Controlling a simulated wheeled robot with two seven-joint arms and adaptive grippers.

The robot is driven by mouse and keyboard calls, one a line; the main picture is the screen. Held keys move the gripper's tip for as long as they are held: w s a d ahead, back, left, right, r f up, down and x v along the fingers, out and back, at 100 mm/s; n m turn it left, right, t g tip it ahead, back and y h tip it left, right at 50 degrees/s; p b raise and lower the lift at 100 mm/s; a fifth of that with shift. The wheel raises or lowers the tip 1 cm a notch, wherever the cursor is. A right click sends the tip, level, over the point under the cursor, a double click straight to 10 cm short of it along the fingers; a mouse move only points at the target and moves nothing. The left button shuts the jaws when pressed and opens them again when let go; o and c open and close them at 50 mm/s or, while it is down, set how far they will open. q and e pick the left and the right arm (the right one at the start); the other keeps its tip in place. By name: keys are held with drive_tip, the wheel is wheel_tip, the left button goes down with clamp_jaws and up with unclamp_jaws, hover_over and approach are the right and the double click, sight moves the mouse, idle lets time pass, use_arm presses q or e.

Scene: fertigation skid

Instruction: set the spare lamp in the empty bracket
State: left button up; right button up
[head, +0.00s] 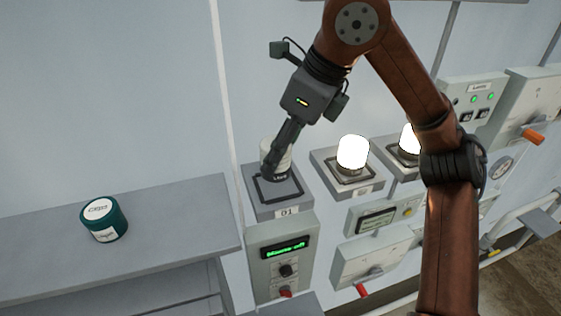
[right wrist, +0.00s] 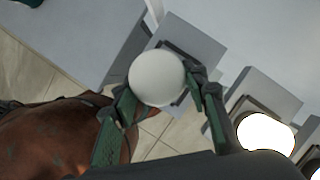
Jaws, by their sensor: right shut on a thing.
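The spare lamp (head: 279,150) is a pale, unlit dome. My right gripper (head: 277,162) is shut on it, and in the right wrist view the lamp (right wrist: 157,78) sits between the two fingers (right wrist: 160,100). The lamp is at the bracket marked 01 (head: 284,198), over the back part of its dark square frame. The fingers hide the lamp's lower part, so I cannot tell whether it touches the bracket. In the right wrist view part of the bracket (right wrist: 198,42) shows behind the lamp. My left gripper is in neither view.
Two lit lamps stand in brackets to the right, the nearer one (head: 353,152) close to my gripper. Below bracket 01 is a control box (head: 281,262) with a green display. A green jar (head: 103,219) stands on the grey shelf (head: 180,215) at left.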

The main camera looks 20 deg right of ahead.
sight(282, 163)
drive_tip(key=shift+w+d+f, duration=0.2)
drive_tip(key=shift+w+f, duration=0.2)
drive_tip(key=shift+f, duration=0.05)
drive_tip(key=shift+f+p, duration=0.3)
drive_tip(key=shift+f, duration=1.25)
drive_tip(key=shift+f, duration=0.1)
drive_tip(key=shift+f, duration=0.15)
drive_tip(key=o, duration=1.2)
drive_tip(key=shift+o, duration=0.2)
drive_tip(key=shift+s+d+r, duration=0.1)
drive_tip(key=shift+r, duration=0.5)
drive_tip(key=v, duration=1.1)
